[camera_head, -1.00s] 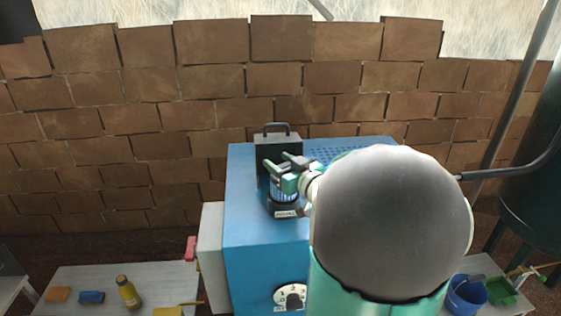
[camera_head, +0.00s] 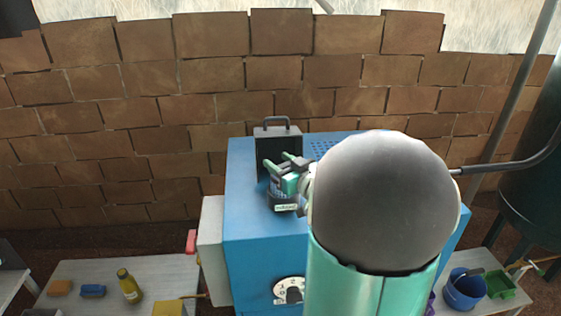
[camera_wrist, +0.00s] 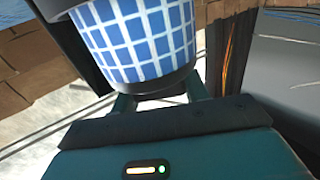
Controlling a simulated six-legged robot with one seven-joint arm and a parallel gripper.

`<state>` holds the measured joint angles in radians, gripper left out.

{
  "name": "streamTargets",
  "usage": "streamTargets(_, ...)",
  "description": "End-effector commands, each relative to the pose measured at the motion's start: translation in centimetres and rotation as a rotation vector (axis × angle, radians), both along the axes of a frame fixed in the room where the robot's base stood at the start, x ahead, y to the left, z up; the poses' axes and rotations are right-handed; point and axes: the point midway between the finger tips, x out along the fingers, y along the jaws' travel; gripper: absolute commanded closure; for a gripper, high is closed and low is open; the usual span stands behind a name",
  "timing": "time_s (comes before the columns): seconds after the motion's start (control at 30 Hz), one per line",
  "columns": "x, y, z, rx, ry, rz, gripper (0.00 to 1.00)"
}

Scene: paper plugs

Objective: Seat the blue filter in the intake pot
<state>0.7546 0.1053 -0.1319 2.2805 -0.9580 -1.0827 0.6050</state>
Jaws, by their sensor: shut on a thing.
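The blue filter (camera_head: 274,187), with a blue and white grid, is upright in my gripper (camera_head: 287,166) above a blue cabinet. In the wrist view the filter (camera_wrist: 140,42) fills the upper middle, between the green fingers of my gripper (camera_wrist: 160,103), which is shut on it. The intake pot (camera_head: 284,204) is black with a pale label and stands on the cabinet directly under the filter. The filter's lower end is at the pot's mouth and seems partly inside. My gripper and arm hide its right side, so I cannot tell how deep it sits.
An open black lid (camera_head: 278,143) with a handle stands behind the pot. The blue cabinet (camera_head: 250,240) has a dial in front. A side table (camera_head: 75,272) at left holds a yellow bottle (camera_head: 129,286) and sponges. A blue bucket (camera_head: 464,290) stands at right. A brick wall is behind.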

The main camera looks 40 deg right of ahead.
Motion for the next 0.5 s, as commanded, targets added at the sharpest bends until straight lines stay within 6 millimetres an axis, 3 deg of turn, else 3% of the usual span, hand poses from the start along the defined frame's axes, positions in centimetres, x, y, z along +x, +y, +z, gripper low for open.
streamTargets(0.5, 0.03, 0.01, -1.06, 0.000, 0.000, 0.001, 0.91)
